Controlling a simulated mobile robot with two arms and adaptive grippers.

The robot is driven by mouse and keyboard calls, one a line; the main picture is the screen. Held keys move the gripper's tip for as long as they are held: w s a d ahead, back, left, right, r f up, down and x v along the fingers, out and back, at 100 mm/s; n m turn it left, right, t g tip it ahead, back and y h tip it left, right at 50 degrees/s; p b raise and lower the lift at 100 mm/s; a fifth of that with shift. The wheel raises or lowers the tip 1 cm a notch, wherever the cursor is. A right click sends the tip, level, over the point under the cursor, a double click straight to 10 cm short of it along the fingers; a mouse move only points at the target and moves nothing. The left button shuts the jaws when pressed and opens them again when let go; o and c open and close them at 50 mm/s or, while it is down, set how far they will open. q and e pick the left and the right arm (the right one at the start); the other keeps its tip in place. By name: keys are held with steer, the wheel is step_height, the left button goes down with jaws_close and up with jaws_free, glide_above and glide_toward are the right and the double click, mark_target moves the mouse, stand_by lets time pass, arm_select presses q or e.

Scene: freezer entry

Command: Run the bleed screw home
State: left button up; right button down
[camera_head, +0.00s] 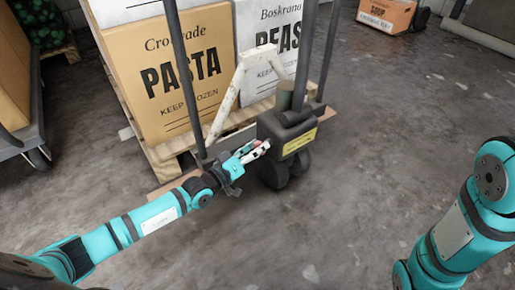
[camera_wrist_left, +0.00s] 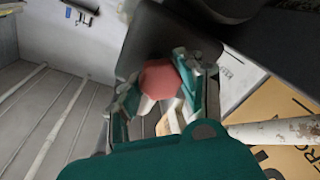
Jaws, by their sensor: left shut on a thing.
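The bleed screw (camera_wrist_left: 160,80) shows in the left wrist view as a red, faceted head against a dark housing. My left gripper (camera_wrist_left: 168,85) is shut on it, with a finger on either side of the head. In the head view, my left gripper (camera_head: 258,150) reaches the near left side of the dark pump housing (camera_head: 288,132) of a pallet truck. The screw is mostly hidden by the fingers there. How deep the screw sits cannot be told. My right arm shows at the right edge, but its gripper is out of view.
A pallet (camera_head: 166,160) behind the pump carries a PASTA carton (camera_head: 160,95) and a PEAS carton (camera_head: 262,25). The truck's dark upright bars and a worn white bar (camera_head: 226,105) stand close to my left gripper.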

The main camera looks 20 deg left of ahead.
arm_select(q)
steer(key=shift+a+f, duration=0.3)
steer(key=shift+f, duration=0.05)
steer(key=o, duration=1.1)
steer(key=shift+s+a+r, duration=0.1)
steer(key=shift+o, duration=0.4)
steer(key=shift+r, duration=0.1)
steer(key=v, duration=1.2)
steer(key=shift+r, duration=0.1)
